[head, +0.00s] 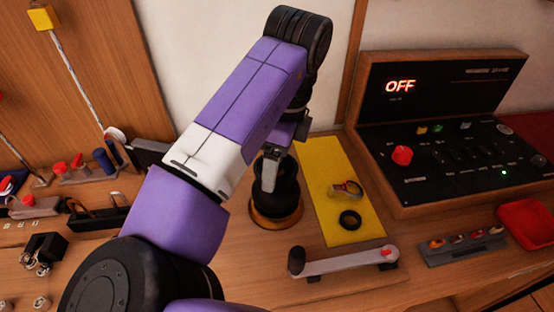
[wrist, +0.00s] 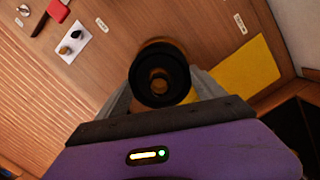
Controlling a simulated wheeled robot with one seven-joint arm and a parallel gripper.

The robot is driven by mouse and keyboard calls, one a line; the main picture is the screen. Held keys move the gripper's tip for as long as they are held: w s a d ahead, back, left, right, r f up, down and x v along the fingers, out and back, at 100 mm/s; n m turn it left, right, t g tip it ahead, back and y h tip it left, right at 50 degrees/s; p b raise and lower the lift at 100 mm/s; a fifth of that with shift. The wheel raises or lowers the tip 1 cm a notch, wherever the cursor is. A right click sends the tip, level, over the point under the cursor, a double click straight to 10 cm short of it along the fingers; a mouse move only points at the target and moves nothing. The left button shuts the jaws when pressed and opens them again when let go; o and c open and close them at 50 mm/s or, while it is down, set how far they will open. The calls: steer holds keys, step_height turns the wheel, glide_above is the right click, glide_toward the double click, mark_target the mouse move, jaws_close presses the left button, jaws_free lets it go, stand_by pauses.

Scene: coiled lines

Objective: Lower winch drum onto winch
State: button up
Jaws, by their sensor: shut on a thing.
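The winch drum (head: 281,188) is a black, waisted drum near the middle of the head view. My gripper (head: 268,178) points down and is shut on it from above. In the wrist view the drum (wrist: 146,78) shows end-on as a dark ring with a brownish centre, between my two fingers (wrist: 160,92). Directly below the drum in the head view is a round copper-brown base (head: 278,222), which looks like the winch. I cannot tell whether drum and base touch. In the wrist view the drum hides what is under it.
A yellow mat (head: 335,180) right of the drum holds a black ring (head: 350,220) and a small metal clip (head: 347,189). A grey crank handle (head: 345,262) lies in front. A black control panel (head: 440,130) reading OFF stands right. Several fittings crowd the left.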

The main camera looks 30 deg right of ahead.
steer(key=shift+f+b, duration=0.55)
steer(key=shift+f, duration=0.45)
steer(key=o, duration=1.8)
steer(key=shift+c, duration=0.2)
step_height(320, 180, up, 5)
steer(key=p, duration=0.4)
steer(key=shift+r+p, duration=0.1)
steer(key=shift+p, duration=0.25)
